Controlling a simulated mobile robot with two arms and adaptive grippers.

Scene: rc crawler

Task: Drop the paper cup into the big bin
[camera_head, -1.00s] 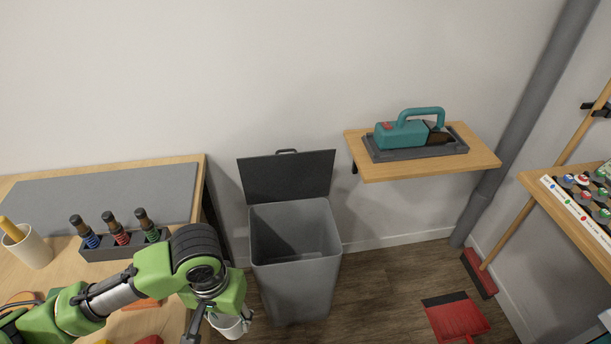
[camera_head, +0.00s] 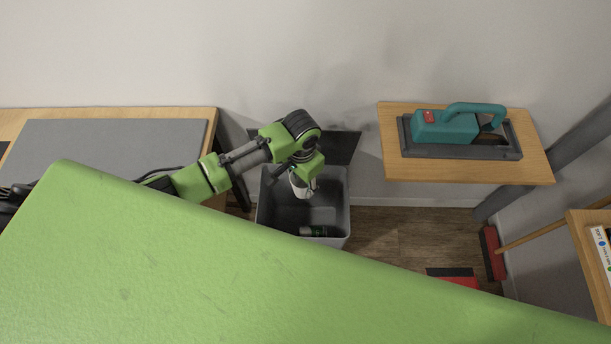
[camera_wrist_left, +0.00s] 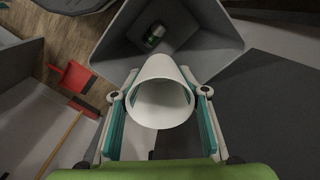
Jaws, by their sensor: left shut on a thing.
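The white paper cup (camera_head: 300,187) is held in my left gripper (camera_head: 302,182), over the open mouth of the big grey bin (camera_head: 272,205) in the head view. In the left wrist view the cup (camera_wrist_left: 161,98) sits between the two teal-padded fingers of the left gripper (camera_wrist_left: 160,105), its open rim towards the camera. The bin (camera_wrist_left: 215,25) opens beyond it, with a dark green and white cylinder (camera_wrist_left: 154,36) lying inside; this also shows in the head view (camera_head: 313,231). The bin's dark lid (camera_head: 341,146) stands open at the back. My right gripper is not in view.
A workbench with a grey mat (camera_head: 110,150) is at left. A red dustpan (camera_wrist_left: 75,76) lies on the floor.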

